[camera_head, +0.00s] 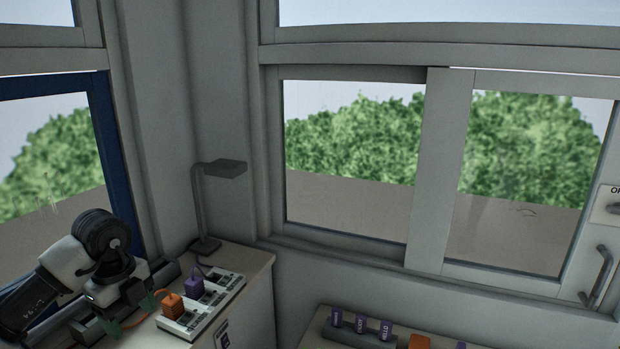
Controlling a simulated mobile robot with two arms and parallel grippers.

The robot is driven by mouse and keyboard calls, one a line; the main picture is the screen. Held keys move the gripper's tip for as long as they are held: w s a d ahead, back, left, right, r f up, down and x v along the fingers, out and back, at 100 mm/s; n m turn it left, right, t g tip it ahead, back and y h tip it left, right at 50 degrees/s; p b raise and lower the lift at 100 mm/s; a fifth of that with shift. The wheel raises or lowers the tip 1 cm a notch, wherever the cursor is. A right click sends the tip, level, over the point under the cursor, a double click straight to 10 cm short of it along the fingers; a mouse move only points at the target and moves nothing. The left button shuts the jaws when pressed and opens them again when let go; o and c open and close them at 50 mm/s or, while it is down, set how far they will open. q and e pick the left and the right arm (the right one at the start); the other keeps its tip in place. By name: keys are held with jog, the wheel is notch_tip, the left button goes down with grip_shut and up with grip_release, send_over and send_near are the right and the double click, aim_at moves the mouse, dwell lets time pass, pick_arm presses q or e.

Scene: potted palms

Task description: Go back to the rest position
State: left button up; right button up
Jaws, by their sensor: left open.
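My left arm comes in from the lower left, bent at a dark round joint. My left gripper (129,316) is open, with its green-tipped fingers apart and nothing seen between them. It is just left of an orange plug-like block (172,307) on a white strip (231,287). A purple block (194,287) sits on the same strip, farther back. I cannot tell whether the fingers touch anything. My right gripper is not in view.
The strip lies on a counter (257,262) in the corner. A grey desk lamp (205,200) stands behind it. A second surface at the bottom holds a dark rack (345,334) with purple labelled pieces and an orange item (419,342). Windows and a handle (599,278) line the walls.

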pick_arm(q)
jog(key=s+d+f+m+t+h, duration=0.2)
jog(key=d+m+h, duration=0.5)
jog(key=d, duration=1.1)
jog(key=s+d+r+n+t+h, duration=0.2)
jog(key=d+r+n+t+h, duration=0.4)
jog(key=h, duration=0.6)
jog(key=a+f+n+t+y, duration=0.3)
jog(key=a+n+t+y, duration=0.3)
jog(key=n+t+y, duration=0.75)
jog(key=s+a+f+n+g+y, duration=0.4)
jog(key=a+f+n+g+y, duration=0.3)
jog(key=f, duration=0.3)
jog(key=s+f+n+g+h, duration=0.1)
jog(key=s+f+g, duration=0.5)
jog(key=s, duration=0.4)
jog(key=s+f+g, duration=0.5)
jog(key=s+f, duration=0.1)
jog(key=s, duration=0.3)
notch_tip(320, 180, down, 28)
jog(key=s+g, duration=0.2)
jog(key=s+a+f, duration=0.2)
jog(key=s+f, duration=1.2)
jog(key=s, duration=0.1)
jog(key=shift+s+a+f+g, duration=0.15)
jog(key=shift+a+f+g, duration=0.1)
jog(key=shift+a+g, duration=0.15)
